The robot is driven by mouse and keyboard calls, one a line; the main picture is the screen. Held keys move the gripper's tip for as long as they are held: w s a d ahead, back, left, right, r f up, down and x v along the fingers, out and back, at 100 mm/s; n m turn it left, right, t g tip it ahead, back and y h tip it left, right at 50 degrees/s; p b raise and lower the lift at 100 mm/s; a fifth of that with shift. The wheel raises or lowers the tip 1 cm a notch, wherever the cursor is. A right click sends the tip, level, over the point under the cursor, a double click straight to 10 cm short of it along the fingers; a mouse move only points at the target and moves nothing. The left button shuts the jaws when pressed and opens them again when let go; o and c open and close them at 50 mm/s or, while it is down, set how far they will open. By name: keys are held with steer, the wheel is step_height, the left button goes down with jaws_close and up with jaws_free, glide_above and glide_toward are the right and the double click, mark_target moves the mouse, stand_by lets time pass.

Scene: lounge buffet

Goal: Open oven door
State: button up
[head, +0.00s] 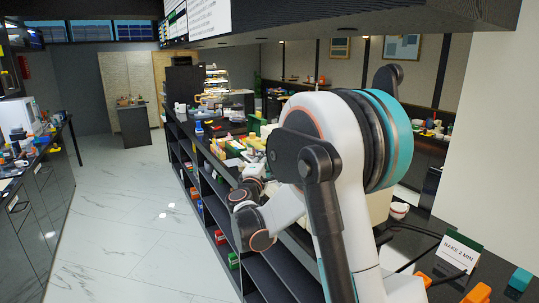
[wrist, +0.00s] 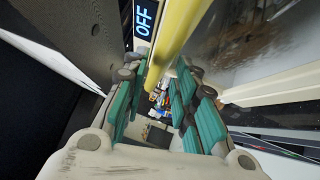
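In the wrist view my gripper (wrist: 160,88) has its two teal-padded fingers apart, with background showing between them. A yellow bar (wrist: 178,35), which looks like the oven door's handle, runs from the top edge down toward the gap between the fingertips. I cannot tell if a pad touches it. To its right is a pale-framed glass panel (wrist: 255,50), likely the oven door. A display reading "OFF" (wrist: 143,20) is left of the bar. In the head view my arm hides my gripper and most of the oven; a cream-coloured part (head: 378,205) shows behind the arm.
A "BAKE 2 MIN" sign (head: 460,251), an orange block (head: 477,294) and a teal block (head: 520,279) stand on the dark counter at right, with a cup (head: 399,210) farther back. The long shelf counter (head: 212,205) holds many items. The marble floor (head: 130,220) at left is clear.

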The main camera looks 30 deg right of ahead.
steer(key=shift+x, duration=2.4)
jaws_close()
